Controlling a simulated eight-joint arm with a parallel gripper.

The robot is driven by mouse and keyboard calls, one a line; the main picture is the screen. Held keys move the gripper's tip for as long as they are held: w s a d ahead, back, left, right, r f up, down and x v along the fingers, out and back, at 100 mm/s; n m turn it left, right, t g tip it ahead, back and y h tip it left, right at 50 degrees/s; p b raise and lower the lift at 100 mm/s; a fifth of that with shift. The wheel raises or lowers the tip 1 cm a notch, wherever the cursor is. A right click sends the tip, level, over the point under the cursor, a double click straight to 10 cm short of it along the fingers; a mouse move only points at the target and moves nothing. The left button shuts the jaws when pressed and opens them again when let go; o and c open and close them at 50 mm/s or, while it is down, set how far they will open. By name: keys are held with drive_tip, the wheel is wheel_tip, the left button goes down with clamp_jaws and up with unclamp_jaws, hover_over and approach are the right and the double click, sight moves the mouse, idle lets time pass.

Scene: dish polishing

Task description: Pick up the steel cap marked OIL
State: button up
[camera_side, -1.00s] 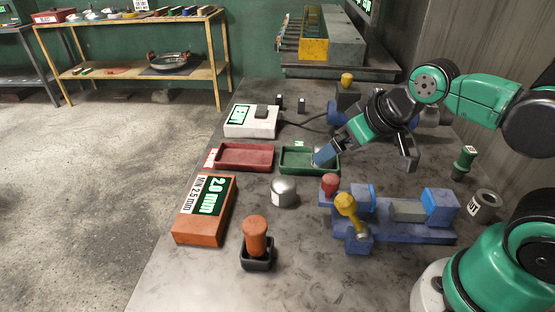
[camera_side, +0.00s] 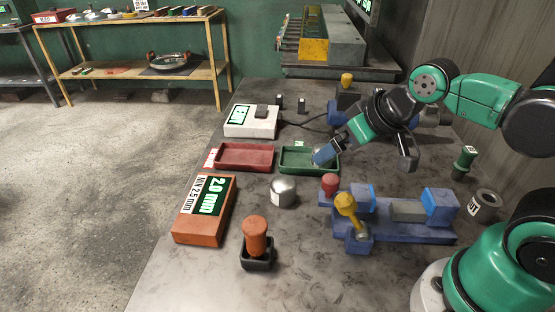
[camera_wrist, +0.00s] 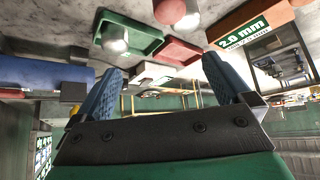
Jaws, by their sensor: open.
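A steel domed cap (camera_side: 283,191) sits on the bench in front of the green tray (camera_side: 291,169), with a pale mark low on its side too small to read. It also shows in the wrist view (camera_wrist: 189,19), beside a red knob. The wrist view shows a second shiny steel dome (camera_wrist: 116,40) inside the green tray (camera_wrist: 146,47). In the side view that second dome is mostly hidden by my finger. I cannot read OIL on either. My gripper (camera_side: 367,156) is open and empty, its left blue finger over the green tray's right end. Both fingers show in the wrist view (camera_wrist: 165,82).
A red tray (camera_side: 245,168) stands left of the green one. An orange 2.0 mm block (camera_side: 188,226), a red-handled tool (camera_side: 255,239) in a black holder and a blue fixture (camera_side: 425,233) with a yellow knob surround the cap. Bare bench lies in front.

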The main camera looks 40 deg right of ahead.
drive_tip(key=shift+o, duration=0.2)
drive_tip(key=n+g+y, duration=0.2)
drive_tip(key=n+g, duration=0.1)
drive_tip(key=n, duration=0.3)
approach(287, 181)
drive_tip(key=w+f+n, duration=0.1)
drive_tip(key=f+n+g+y, duration=0.1)
drive_tip(key=f+n, duration=0.1)
drive_tip(key=w+f+n, duration=0.1)
drive_tip(key=f+n, duration=0.1)
drive_tip(key=shift+w+a+g+y, duration=0.1)
drive_tip(key=shift+w+g+y, duration=0.2)
drive_tip(key=shift+w+g, duration=0.1)
drive_tip(key=shift+a+f+n, duration=0.1)
drive_tip(key=shift+f+n, duration=0.35)
drive_tip(key=shift+n, duration=0.15)
drive_tip(key=shift+x, duration=2.65)
drive_tip(key=shift+a, duration=0.1)
drive_tip(key=c, duration=1.5)
